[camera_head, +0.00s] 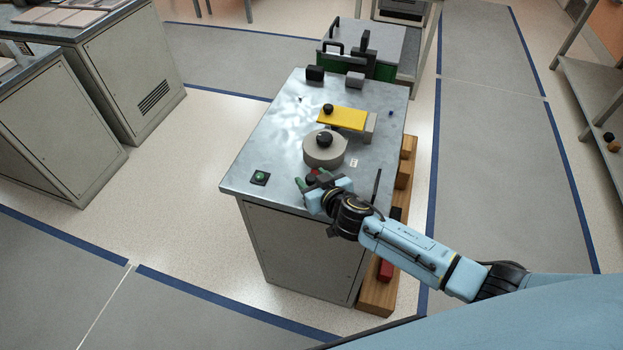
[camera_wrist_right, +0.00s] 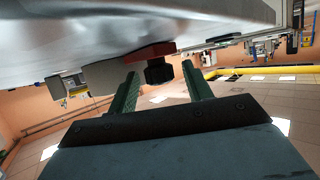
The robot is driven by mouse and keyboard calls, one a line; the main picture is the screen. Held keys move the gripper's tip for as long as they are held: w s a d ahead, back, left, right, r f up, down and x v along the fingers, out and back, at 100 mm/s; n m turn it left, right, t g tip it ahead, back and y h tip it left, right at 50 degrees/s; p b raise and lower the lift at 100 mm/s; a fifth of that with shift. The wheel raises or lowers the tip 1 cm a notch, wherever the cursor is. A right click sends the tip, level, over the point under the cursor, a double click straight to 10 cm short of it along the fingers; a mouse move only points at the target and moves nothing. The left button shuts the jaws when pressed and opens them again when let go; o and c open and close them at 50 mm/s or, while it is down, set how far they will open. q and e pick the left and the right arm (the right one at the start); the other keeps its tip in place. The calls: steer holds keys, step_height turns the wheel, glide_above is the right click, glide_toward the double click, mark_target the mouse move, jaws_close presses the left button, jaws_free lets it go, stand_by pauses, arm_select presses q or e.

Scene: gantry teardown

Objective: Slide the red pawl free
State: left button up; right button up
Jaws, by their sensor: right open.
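The red pawl (camera_head: 312,178) lies on the metal bench top, in front of a round grey drum (camera_head: 324,154) with a black knob. It is small and partly hidden by my right gripper (camera_head: 312,179) in the head view. In the right wrist view the red pawl (camera_wrist_right: 150,51) carries a black knob (camera_wrist_right: 158,72). The green fingers of my right gripper (camera_wrist_right: 160,88) are spread, with the knob ahead between their tips. I see no grip on it. My left gripper is out of view.
A yellow plate (camera_head: 345,118) with a black knob lies behind the drum. A green button box (camera_head: 260,178) sits at the front left of the bench (camera_head: 285,125). Black and grey blocks stand at the back. A wooden rack (camera_head: 378,292) runs along the right side.

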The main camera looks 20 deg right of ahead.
steer(key=shift+w+a+f, duration=0.1)
steer(key=shift+w+f, duration=0.1)
steer(key=shift+w, duration=0.2)
